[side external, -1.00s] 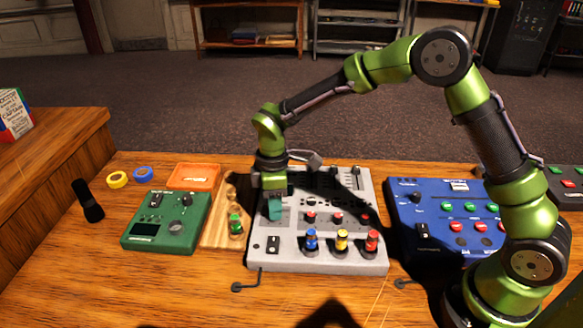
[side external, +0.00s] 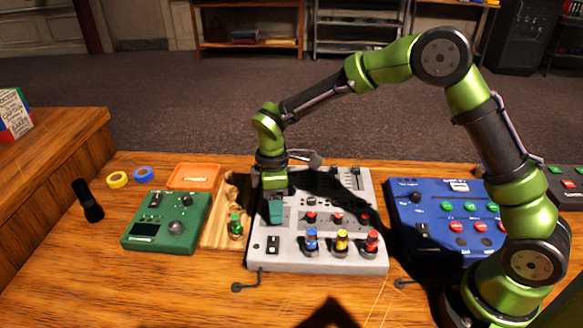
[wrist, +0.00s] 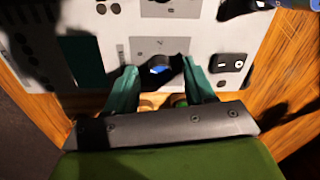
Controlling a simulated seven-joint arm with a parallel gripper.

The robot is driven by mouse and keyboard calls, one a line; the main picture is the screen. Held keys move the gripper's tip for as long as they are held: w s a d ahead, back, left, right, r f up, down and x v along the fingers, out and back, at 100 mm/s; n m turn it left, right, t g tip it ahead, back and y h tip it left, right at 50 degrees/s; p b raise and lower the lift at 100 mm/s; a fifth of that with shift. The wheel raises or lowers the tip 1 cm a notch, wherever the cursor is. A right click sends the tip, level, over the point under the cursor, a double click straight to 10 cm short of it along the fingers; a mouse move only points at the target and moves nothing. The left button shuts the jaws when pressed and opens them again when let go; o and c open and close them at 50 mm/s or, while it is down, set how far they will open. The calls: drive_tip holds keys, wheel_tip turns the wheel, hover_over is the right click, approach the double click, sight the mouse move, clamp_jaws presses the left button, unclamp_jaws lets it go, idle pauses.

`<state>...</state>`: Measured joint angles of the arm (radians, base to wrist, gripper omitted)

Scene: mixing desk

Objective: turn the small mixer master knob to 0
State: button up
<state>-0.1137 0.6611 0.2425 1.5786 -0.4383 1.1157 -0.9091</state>
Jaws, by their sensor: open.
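The light grey mixer (side external: 318,262) lies on the wooden desk below my gripper (side external: 276,212). In the wrist view, a dark knob with a bluish top (wrist: 160,70) sits on a grey panel of the mixer. My gripper also shows in the wrist view (wrist: 159,66). Its two teal fingers are open, one on each side of the knob. A touch between fingers and knob cannot be made out. The side view hides this knob behind the fingers, and shadow obscures its pointer, so its setting cannot be read.
A black rocker switch (side external: 273,244) and blue, yellow and red plugs (side external: 342,241) stand on the mixer's front. A wooden rack with a green-topped piece (side external: 236,225) and a green device (side external: 165,224) lie left. A blue mixer (side external: 445,220) is right, partly behind my arm.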

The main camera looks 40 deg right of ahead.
wheel_tip(320, 180, up, 17)
drive_tip(key=shift+w+d, duration=0.25)
drive_tip(key=shift+w, duration=0.1)
drive_tip(key=s+d+r+m+t, duration=0.1)
drive_tip(key=s+d+m+t, duration=0.3)
drive_tip(key=s+m, duration=0.3)
drive_tip(key=s+d+r+m+t+y, duration=0.1)
drive_tip(key=s+d+m+t, duration=0.2)
drive_tip(key=s, duration=1.1)
drive_tip(key=d+m, duration=0.3)
drive_tip(key=m, duration=0.2)
drive_tip(key=shift+s+r+t+y, duration=0.25)
drive_tip(key=shift+r+t+y, duration=0.05)
drive_tip(key=shift+t, duration=0.1)
